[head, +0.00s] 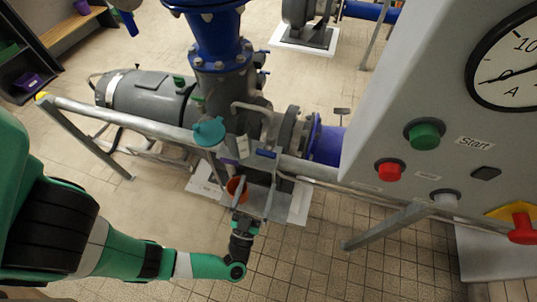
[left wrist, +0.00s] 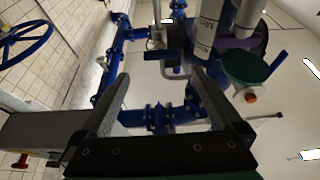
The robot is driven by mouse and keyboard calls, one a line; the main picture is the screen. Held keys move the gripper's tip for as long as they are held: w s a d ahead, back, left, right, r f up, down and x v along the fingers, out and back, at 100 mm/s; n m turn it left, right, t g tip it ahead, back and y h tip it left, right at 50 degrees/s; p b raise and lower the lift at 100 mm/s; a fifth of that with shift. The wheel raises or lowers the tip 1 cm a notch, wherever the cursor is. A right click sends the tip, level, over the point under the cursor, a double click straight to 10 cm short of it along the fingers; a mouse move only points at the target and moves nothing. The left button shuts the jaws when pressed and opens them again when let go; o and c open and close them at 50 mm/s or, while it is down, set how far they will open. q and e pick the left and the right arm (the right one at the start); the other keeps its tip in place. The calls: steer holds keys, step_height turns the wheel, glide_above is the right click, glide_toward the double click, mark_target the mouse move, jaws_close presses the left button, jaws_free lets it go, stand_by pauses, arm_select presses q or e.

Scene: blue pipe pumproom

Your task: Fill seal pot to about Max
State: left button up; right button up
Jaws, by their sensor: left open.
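The seal pot (left wrist: 205,40) shows in the left wrist view as a pale cylinder with writing that includes "Max". In the head view, what looks like the same pot (head: 240,148) stands by the grey pump; its liquid level cannot be made out. A teal round lid-like part (head: 208,131) is beside it, and also shows in the left wrist view (left wrist: 246,67). My left gripper (head: 243,212) is open below the pot, near a small orange part (head: 236,187). No object shows between its fingers (left wrist: 170,88). My right gripper is not in view.
A grey rail (head: 120,118) runs in front of the pump (head: 150,92). A grey control panel (head: 400,100) with green and red buttons fills the right. Blue pipe (head: 215,40) rises behind the pot. A shelf (head: 30,65) stands far left. Tiled floor (head: 310,265) is open in front.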

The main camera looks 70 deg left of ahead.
mark_target(266, 153)
arm_select(q)
steer(key=x, duration=1)
steer(key=shift+w+a+r, duration=0.15)
steer(key=shift+a+r, duration=0.05)
steer(key=shift+a, duration=0.05)
steer(key=c, duration=1.2)
steer(key=shift+n, duration=0.4)
steer(key=n+g+y, duration=0.1)
steer(key=n+g, duration=0.1)
steer(key=n, duration=0.3)
steer(key=shift+b, duration=0.3)
steer(key=n+g+y, duration=0.1)
steer(key=n+g, duration=0.2)
steer(key=n, duration=0.2)
steer(key=n+g+p, duration=0.1)
steer(key=n, duration=0.3)
steer(key=shift+g, duration=0.4)
steer(key=shift+n+g+h+p, duration=0.3)
steer(key=shift+n+g+h, duration=0.3)
steer(key=shift+n, duration=1.3)
